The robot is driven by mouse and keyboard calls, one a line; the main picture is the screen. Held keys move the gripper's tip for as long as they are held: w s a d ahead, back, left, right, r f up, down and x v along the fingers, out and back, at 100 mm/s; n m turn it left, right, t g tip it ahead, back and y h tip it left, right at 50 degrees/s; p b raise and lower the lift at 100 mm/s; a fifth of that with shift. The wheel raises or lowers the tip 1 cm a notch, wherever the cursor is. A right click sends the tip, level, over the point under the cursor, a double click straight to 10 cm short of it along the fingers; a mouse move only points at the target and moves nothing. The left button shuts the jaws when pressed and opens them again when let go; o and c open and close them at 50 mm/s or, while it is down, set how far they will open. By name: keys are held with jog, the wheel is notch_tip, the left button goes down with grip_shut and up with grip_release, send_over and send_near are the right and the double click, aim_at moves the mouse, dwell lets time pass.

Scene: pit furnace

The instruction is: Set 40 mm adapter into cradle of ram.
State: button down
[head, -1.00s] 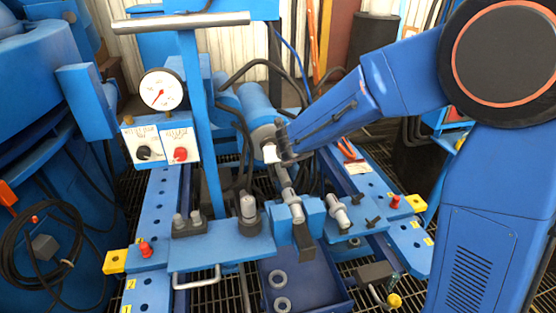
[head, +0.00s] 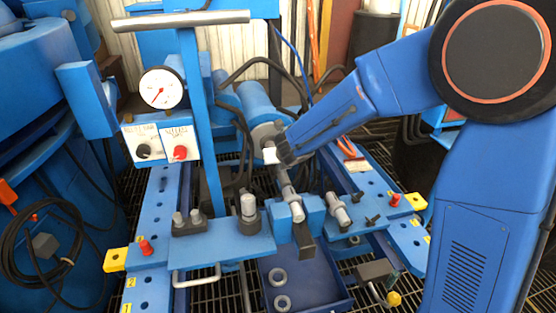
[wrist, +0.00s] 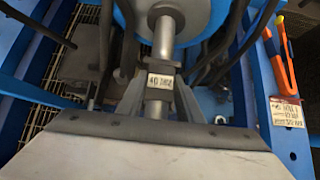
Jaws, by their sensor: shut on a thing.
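The 40 mm adapter (wrist: 158,82) is a grey metal piece with a pale label, which reads upside down in the wrist view. My gripper (wrist: 158,98) is shut on it, one finger on each side. In the head view my gripper (head: 285,150) is at the front end of the ram (head: 258,103), a blue cylinder. In the wrist view the ram's bright rod and dark end collar (wrist: 165,18) line up with the adapter's far end. They look touching or nearly so; I cannot tell whether the adapter is seated in the cradle.
A blue cross plate (head: 222,243) with several metal fittings stands nearer, below my gripper. Black hoses (head: 245,68) curve close to the ram. A blue tray (head: 310,290) with two rings lies below. Orange-handled pliers (wrist: 278,55) and a tag (wrist: 287,112) lie on the right rail.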

jog(key=shift+f, duration=0.1)
dwell(0.3)
jog(key=c, duration=1.2)
grip_release()
jog(key=shift+o, duration=0.2)
jog(key=shift+f, duration=0.1)
jog(key=v, duration=1.7)
jog(key=shift+s, duration=0.2)
jog(key=shift+d+r, duration=0.15)
jog(key=shift+r, duration=0.05)
